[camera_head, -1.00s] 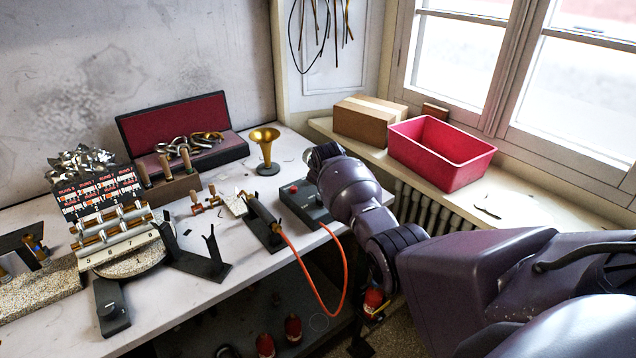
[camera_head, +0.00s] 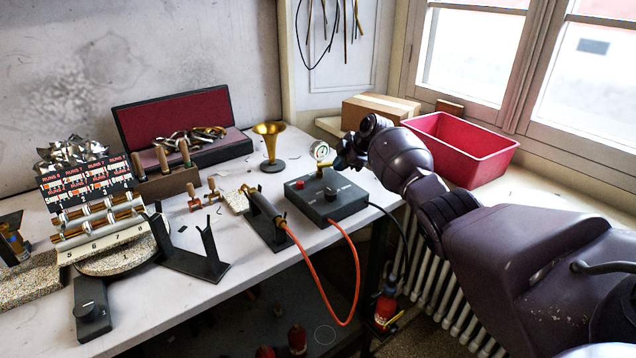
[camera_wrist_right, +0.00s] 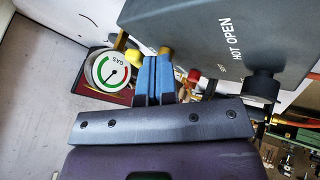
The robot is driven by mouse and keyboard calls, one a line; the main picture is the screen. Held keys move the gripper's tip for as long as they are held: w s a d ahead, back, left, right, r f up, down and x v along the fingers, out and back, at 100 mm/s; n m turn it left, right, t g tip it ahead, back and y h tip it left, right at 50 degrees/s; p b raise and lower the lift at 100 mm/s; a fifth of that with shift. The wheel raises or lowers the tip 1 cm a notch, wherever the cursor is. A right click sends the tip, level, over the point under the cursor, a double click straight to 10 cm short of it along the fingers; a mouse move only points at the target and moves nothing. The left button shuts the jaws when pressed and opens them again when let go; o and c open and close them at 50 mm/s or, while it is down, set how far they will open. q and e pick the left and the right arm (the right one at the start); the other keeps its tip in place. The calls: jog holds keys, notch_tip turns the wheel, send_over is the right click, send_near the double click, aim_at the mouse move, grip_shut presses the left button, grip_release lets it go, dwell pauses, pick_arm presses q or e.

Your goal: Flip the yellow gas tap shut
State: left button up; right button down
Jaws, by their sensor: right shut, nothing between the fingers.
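The grey torch control box (camera_head: 348,206) stands on the bench near its right end, with a red button (camera_head: 299,184) and a black knob (camera_head: 330,194). A round gas gauge (camera_head: 322,151) stands behind it. In the right wrist view the yellow tap (camera_wrist_right: 133,57) shows between the gauge (camera_wrist_right: 111,71) and my fingers; whether it is open or shut is unclear. My right gripper (camera_wrist_right: 158,80) is shut and empty, with blue fingertips just beside the tap. In the head view it is at the box's back right (camera_head: 343,158). My left gripper is out of view.
An orange hose (camera_head: 345,270) loops from the torch (camera_head: 265,209) over the bench edge. A brass horn bell (camera_head: 269,146) stands behind the box. A red bin (camera_head: 455,160) and cardboard box (camera_head: 378,111) sit on the sill behind my right arm.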

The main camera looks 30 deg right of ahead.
jog(key=shift+w+d+f+n+g+y+b, duration=0.35)
jog(key=shift+f+n+b, duration=0.3)
jog(key=shift+b, duration=0.25)
jog(key=shift+w+d+r+n+y+b, duration=0.1)
jog(key=shift+w+r+n+y+b, duration=0.25)
jog(key=shift+n+b, duration=0.3)
jog(key=shift+w+d+r+b, duration=0.1)
jog(key=shift+w+r+b, duration=0.1)
jog(key=shift+b, duration=0.3)
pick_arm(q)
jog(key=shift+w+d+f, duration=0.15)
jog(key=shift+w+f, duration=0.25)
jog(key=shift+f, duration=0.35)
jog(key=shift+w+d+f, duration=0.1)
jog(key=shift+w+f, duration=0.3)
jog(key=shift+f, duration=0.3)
pick_arm(e)
jog(key=shift+r, duration=0.3)
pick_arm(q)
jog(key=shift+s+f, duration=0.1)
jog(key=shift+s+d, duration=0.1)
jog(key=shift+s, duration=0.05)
